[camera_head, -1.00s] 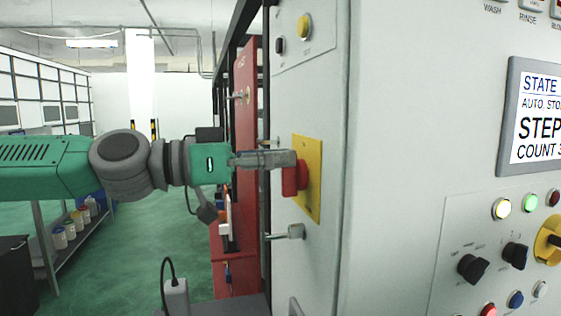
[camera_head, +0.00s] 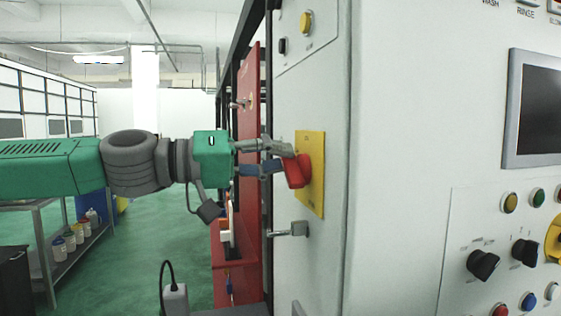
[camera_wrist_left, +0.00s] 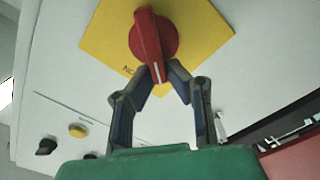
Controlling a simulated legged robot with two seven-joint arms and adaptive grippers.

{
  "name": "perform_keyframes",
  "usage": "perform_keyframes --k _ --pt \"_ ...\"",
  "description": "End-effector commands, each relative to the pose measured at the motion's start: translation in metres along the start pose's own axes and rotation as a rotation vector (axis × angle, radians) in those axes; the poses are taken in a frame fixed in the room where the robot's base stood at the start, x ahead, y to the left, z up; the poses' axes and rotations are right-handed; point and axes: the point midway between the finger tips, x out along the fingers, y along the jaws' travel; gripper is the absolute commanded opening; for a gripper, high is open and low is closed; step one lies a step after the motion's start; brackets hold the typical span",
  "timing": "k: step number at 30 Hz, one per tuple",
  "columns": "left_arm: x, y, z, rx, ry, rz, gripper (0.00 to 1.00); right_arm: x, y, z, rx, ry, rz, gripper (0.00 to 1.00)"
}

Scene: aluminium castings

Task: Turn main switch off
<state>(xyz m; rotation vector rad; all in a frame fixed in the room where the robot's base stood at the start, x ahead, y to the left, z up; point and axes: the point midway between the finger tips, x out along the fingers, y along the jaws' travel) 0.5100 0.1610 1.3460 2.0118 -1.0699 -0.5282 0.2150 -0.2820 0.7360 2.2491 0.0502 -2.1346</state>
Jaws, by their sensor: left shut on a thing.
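The main switch is a red rotary handle (camera_head: 297,171) on a yellow plate (camera_head: 316,190) on the side of the grey cabinet. My left gripper (camera_head: 283,160) reaches it from the left, its fingers at the handle. In the left wrist view the red handle (camera_wrist_left: 150,42) stands on the yellow plate (camera_wrist_left: 100,40), and my left gripper (camera_wrist_left: 160,78) is shut on the handle's lower end, one finger on each side. My right gripper is not in view.
The machine's screen (camera_head: 540,110) is dark. Knobs and buttons, such as a black knob (camera_head: 483,265), are below it. A metal door handle (camera_head: 290,229) sticks out below the switch. A red panel (camera_head: 240,190) stands behind my gripper.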

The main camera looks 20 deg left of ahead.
Motion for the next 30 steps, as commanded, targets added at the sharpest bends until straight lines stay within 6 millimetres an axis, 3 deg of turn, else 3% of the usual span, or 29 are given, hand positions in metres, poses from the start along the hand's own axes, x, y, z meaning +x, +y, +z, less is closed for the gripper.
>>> perform_keyframes --k 10,25,27,30 --pt "-0.0002 -0.0067 -0.0013 -0.129 0.006 -0.004 0.00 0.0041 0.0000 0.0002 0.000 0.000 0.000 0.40" --pt "-0.0001 -0.0075 -0.0014 -0.149 0.005 -0.005 0.00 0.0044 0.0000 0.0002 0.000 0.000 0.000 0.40" --pt "-0.0001 -0.0075 -0.0013 -0.149 0.005 -0.005 0.30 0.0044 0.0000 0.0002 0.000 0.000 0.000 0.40" --pt "-0.0002 -0.0066 -0.0008 -0.148 0.004 -0.004 0.32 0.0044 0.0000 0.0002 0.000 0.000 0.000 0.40"
